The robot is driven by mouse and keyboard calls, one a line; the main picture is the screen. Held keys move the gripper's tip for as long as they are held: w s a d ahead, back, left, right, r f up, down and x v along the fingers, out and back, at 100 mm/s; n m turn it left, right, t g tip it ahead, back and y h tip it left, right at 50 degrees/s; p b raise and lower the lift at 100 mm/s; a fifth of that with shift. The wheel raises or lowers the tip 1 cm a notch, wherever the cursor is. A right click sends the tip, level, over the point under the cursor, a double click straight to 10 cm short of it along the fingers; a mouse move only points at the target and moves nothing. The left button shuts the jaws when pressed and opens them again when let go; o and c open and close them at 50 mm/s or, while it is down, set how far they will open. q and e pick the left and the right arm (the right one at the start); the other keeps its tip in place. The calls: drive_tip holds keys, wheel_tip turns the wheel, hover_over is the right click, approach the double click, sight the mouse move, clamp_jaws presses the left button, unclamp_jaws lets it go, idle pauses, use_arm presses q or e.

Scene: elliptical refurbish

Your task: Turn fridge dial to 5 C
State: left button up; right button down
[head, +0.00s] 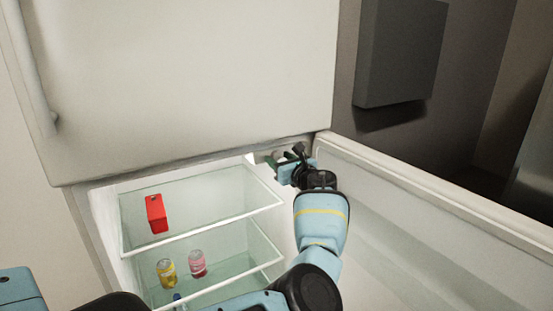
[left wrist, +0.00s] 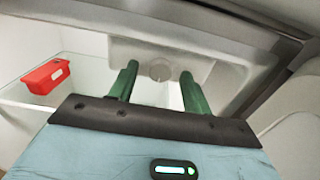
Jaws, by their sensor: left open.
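The fridge dial (left wrist: 159,70) is a small round pale knob on a light housing (left wrist: 205,62) under the fridge ceiling, seen in the left wrist view. Its setting is too small to read. My left gripper (left wrist: 158,78) is open, with its two green fingers on either side of the dial in that view. I cannot tell whether they touch it. In the head view my left gripper (head: 283,163) is at the top right of the fridge opening and hides the dial. My right gripper is not in view.
The fridge door (head: 430,215) stands open on the right. The upper door (head: 185,80) is shut. A grey wall box (head: 400,50) hangs behind.

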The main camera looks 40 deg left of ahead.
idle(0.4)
use_arm(q)
drive_tip(key=c, duration=1)
drive_tip(key=shift+n, duration=0.7)
drive_tip(key=o, duration=1)
